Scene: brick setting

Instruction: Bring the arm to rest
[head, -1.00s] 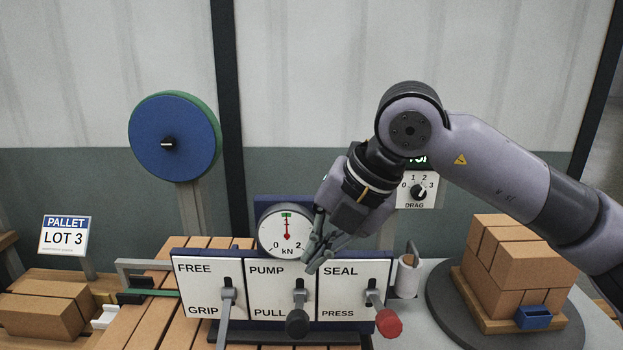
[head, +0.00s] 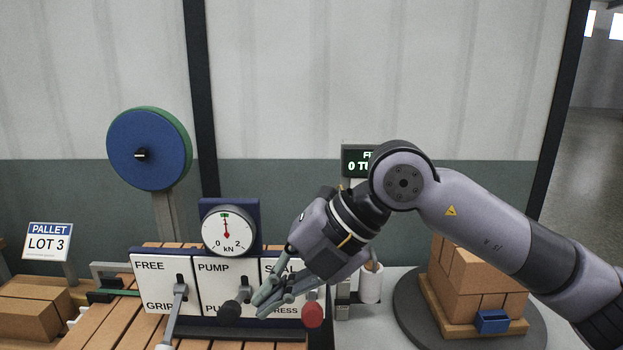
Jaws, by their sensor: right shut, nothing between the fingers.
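My right gripper (head: 268,297) is shut and empty. It is in front of the lever panel and covers part of the SEAL/PRESS plate (head: 283,267) and some of the PUMP/PULL plate (head: 212,271). The black-knobbed lever (head: 229,311) is just left of its fingers, and the red-knobbed lever (head: 312,315) is just right of them. I cannot tell whether the fingers touch either knob. The FREE/GRIP lever (head: 180,292) is farther left. My right arm comes in from the right with its elbow raised. My left gripper is not in view.
A kN gauge (head: 228,231) stands above the panel, its needle pointing up. Stacked bricks (head: 475,280) sit on a round grey turntable (head: 409,312) at right. A blue reel (head: 145,150) and a PALLET LOT 3 sign (head: 47,242) are at left. My arm partly covers a lit display (head: 357,160).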

